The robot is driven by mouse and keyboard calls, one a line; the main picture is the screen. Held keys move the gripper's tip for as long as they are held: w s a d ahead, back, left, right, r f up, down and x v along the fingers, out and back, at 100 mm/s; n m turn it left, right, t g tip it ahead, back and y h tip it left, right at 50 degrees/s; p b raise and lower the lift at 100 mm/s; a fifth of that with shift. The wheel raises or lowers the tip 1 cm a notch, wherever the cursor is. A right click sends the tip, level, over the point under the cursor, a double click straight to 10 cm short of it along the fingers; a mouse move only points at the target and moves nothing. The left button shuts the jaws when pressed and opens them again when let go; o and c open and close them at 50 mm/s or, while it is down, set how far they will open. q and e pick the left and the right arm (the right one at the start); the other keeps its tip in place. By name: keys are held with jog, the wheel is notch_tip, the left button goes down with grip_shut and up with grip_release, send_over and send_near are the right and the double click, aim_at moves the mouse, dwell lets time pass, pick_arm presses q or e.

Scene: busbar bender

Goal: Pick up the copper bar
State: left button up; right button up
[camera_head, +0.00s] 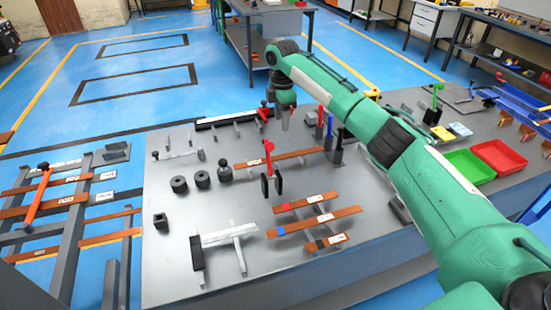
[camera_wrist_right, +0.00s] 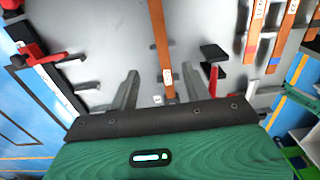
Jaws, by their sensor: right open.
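Several copper bars lie on the grey worktable. A long copper bar (camera_head: 285,157) lies near the middle, and shorter labelled copper bars (camera_head: 313,223) lie closer to the front. The frames do not settle which one the task means. My right gripper (camera_head: 284,120) is open and empty above the far part of the table. In the right wrist view, one copper bar (camera_wrist_right: 160,42) with a white label runs between the two spread fingers (camera_wrist_right: 165,88), apparently below them. My left gripper is not in view.
A red-handled black tool (camera_head: 268,168) stands beside the bars. Black cylinders (camera_head: 202,179) sit to the left. Green (camera_head: 467,166) and red (camera_head: 499,155) trays are at the right. A rack (camera_head: 75,225) with more bars stands at the left.

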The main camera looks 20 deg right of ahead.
jog(key=p, duration=0.2)
send_over(280, 156)
jog(key=f, duration=0.7)
jog(key=shift+s+d+f, duration=0.2)
jog(key=shift+f, duration=0.3)
jog(key=shift+s+a+f, duration=0.1)
jog(key=shift+f, duration=0.5)
notch_tip(280, 156, down, 4)
jog(key=shift+a+r+p, duration=0.1)
jog(key=shift+r+p, duration=0.1)
jog(key=shift+p, duration=0.35)
jog(key=shift+f, duration=0.2)
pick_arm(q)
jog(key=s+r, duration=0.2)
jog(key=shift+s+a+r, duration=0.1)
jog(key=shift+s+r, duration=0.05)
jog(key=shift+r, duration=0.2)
pick_arm(e)
grip_shut()
